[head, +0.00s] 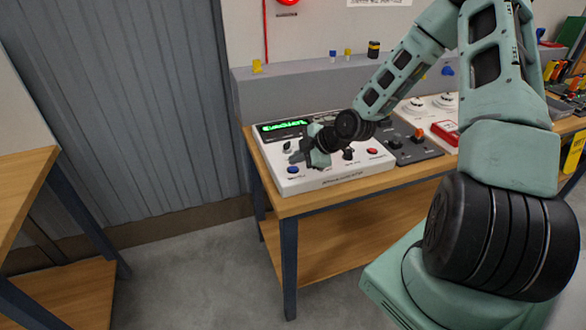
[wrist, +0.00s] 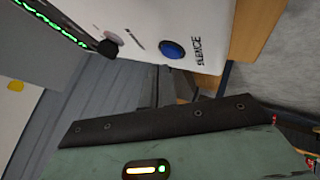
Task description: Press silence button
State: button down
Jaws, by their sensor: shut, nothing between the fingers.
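The silence button is a round blue button (head: 293,169) at the front left corner of a white control panel (head: 345,178). In the wrist view the blue button (wrist: 172,49) has the word SILENCE printed beside it. My gripper (head: 292,158) is over the panel's left part, close to the blue button. In the wrist view the dark fingers of my gripper (wrist: 166,74) are together and empty, pointing toward the panel's edge near the button. I cannot tell whether the fingertips touch the button.
The panel has a green-lit display (head: 283,126), a dark knob (wrist: 108,48) and a red button (head: 372,152). It stands on a wooden bench (head: 290,206). A dark box with an orange switch (head: 418,134) is to the right. A corrugated wall (head: 130,90) is at left.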

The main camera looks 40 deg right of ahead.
aim_at(297, 169)
jog(key=shift+f+b, duration=0.3)
jog(key=shift+f, duration=0.1)
jog(key=shift+f+b, duration=0.35)
jog(key=shift+f, duration=0.1)
dwell(0.6)
jog(key=shift+r, duration=0.15)
jog(key=shift+r+p, duration=0.75)
notch_tip(297, 169, up, 5)
jog(key=p, duration=0.4)
dwell(0.9)
